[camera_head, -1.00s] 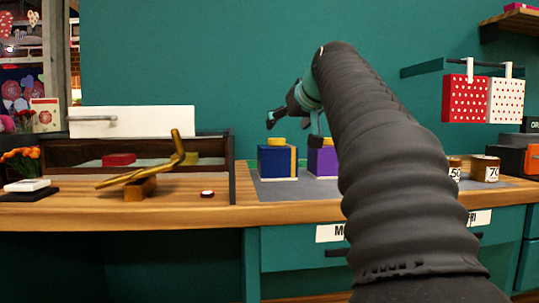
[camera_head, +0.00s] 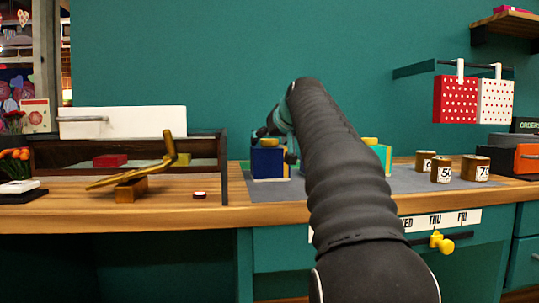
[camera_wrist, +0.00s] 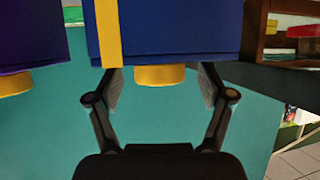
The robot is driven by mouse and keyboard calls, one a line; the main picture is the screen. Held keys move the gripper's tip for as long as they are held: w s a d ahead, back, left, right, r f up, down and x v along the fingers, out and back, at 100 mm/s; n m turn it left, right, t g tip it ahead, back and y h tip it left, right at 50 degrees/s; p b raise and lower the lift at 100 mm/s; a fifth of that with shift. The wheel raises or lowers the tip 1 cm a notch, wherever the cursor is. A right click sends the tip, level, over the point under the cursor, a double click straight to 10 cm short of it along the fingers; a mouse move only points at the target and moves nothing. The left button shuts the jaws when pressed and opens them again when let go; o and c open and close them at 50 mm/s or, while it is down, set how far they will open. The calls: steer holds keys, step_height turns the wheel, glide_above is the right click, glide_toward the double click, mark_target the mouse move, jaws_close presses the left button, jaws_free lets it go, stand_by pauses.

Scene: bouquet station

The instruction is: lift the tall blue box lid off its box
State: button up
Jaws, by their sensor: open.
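The tall blue box (camera_head: 268,165) stands on the grey mat, with a yellow stripe down its face. Its blue lid (camera_wrist: 190,30) fills the top of the wrist view, which looks upside down. My gripper (camera_wrist: 160,93) is open, with one finger on each side of the knob and gaps between. In the head view my gripper (camera_head: 277,143) is at the top of the blue box.
A purple box (camera_wrist: 30,35) with a yellow knob (camera_wrist: 14,82) stands close beside the blue one. A teal box (camera_head: 385,158) shows right of my arm. Numbered round tins (camera_head: 442,170) stand farther right. A wooden tray (camera_head: 222,165) is close on the left.

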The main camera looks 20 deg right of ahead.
steer(key=c, duration=1.2)
steer(key=shift+r, duration=0.1)
steer(key=shift+c, duration=0.2)
step_height(320, 180, up, 10)
steer(key=p, duration=0.5)
steer(key=shift+p, duration=0.3)
